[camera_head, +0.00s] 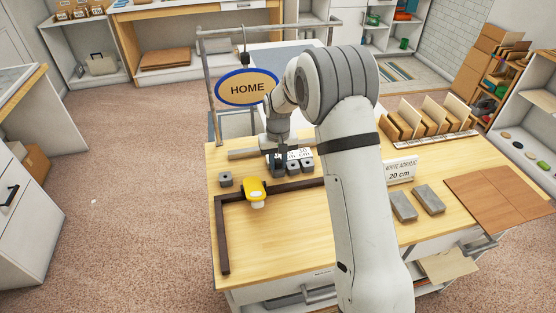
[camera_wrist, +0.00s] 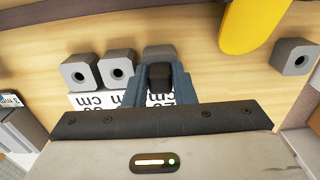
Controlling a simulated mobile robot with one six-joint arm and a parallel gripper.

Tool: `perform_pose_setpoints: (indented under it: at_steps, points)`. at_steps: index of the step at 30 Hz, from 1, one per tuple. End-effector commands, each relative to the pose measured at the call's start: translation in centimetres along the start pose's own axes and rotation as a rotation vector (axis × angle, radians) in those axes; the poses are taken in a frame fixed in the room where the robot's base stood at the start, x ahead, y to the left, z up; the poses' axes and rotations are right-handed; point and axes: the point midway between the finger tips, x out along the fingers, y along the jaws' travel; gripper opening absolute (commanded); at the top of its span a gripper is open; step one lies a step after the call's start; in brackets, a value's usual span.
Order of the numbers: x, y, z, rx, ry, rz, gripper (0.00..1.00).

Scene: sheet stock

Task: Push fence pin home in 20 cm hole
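My gripper (camera_wrist: 160,88) points down at the row of grey hole blocks behind the dark fence. Its blue-grey fingers are closed on a small black piece (camera_wrist: 160,77), which looks like the fence pin's head. That piece is over the grey block (camera_wrist: 158,52) at the end of the row, and the block's hole is hidden. How deep the pin sits cannot be told. Two neighbouring blocks (camera_wrist: 80,71) and (camera_wrist: 117,67) show open holes. White cm labels (camera_wrist: 88,101) lie by the row, partly covered by my gripper. In the head view my gripper (camera_head: 277,167) is over the row.
The dark L-shaped fence (camera_head: 222,235) lies on the wooden table (camera_head: 275,250). A yellow piece (camera_head: 254,190) sits on it, and a lone grey block (camera_head: 225,179) stands left. A "WHITE ACRYLIC 20 cm" card (camera_head: 401,171), grey bars (camera_head: 403,205) and brown sheets (camera_head: 490,192) are right.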

Motion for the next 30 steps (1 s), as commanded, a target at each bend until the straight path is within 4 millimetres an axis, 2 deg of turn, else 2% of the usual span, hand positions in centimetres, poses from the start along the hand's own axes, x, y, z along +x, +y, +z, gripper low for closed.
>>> perform_pose_setpoints:
  at_steps: [1, 8, 22, 30]
  points:
    - [0.22, 0.00, 0.08, 0.000, -0.003, 0.000, 0.28]
    - [0.09, -0.03, -0.02, 0.000, 0.000, 0.000, 0.46]
    - [-0.09, 0.00, -0.11, 0.000, 0.004, 0.000, 0.47]
    - [-0.13, 0.00, -0.12, 0.000, 0.004, 0.000, 0.68]
